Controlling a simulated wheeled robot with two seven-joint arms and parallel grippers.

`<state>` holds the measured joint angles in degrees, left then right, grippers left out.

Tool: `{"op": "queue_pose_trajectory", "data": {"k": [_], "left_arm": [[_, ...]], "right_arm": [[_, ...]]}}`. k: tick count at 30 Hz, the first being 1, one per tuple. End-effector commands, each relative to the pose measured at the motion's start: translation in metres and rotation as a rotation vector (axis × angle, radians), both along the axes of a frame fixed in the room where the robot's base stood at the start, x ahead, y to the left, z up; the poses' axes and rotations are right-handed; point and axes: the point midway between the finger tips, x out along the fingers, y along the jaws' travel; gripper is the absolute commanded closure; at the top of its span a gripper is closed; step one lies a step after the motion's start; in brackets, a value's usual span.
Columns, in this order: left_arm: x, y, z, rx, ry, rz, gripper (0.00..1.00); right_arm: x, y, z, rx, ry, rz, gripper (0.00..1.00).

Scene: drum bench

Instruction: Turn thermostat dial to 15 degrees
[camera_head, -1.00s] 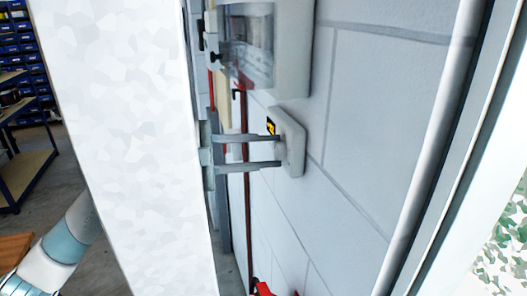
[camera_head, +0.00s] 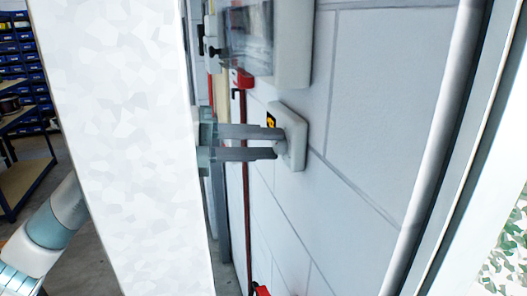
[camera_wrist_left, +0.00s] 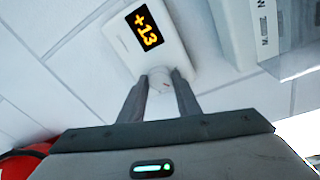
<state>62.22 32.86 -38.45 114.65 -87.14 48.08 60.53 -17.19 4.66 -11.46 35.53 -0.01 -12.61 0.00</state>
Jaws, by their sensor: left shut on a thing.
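The thermostat (camera_head: 299,150) is a pale box on the white block wall, right of centre in the head view. In the left wrist view the thermostat (camera_wrist_left: 187,55) shows a black display (camera_wrist_left: 145,28) with yellow digits that read +13. Its pale round dial (camera_wrist_left: 161,80) sits below the display, between my fingertips. My left gripper (camera_head: 280,143) reaches in from behind the white panel and is shut on the dial; it also shows in the left wrist view (camera_wrist_left: 160,86). My right gripper is not in view.
A grey-white box with a clear cover (camera_head: 290,45) is on the wall just above the thermostat. A large white panel (camera_head: 120,150) hides much of my left arm. A vertical pipe (camera_head: 440,140) runs at the right. A red object (camera_wrist_left: 25,160) is at the lower left.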

Motion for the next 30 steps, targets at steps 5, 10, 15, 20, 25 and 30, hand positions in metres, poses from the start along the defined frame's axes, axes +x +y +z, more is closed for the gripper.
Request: {"op": "queue_pose_trajectory", "data": {"k": [5,10,15,20,25,30], "left_arm": [[-0.0005,-0.0005,-0.0027,0.016,-0.035,-0.002,0.92],[-0.0005,-0.0006,-0.0022,0.02,-0.044,-0.001,0.92],[-0.0006,-0.0006,-0.0022,0.019,-0.042,-0.002,0.92],[-0.0006,-0.0006,-0.0022,0.019,-0.042,-0.002,0.62],[-0.0004,-0.0004,-0.0013,0.017,-0.043,-0.001,0.62],[-0.0003,-0.0003,-0.0008,0.016,-0.043,-0.001,0.62]], "right_arm": [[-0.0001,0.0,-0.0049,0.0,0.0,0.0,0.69],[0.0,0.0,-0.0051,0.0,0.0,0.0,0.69],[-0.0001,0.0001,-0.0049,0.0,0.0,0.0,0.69],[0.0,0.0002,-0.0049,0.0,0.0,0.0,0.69],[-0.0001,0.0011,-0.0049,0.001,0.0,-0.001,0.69],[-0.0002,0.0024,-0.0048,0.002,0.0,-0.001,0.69]]}}
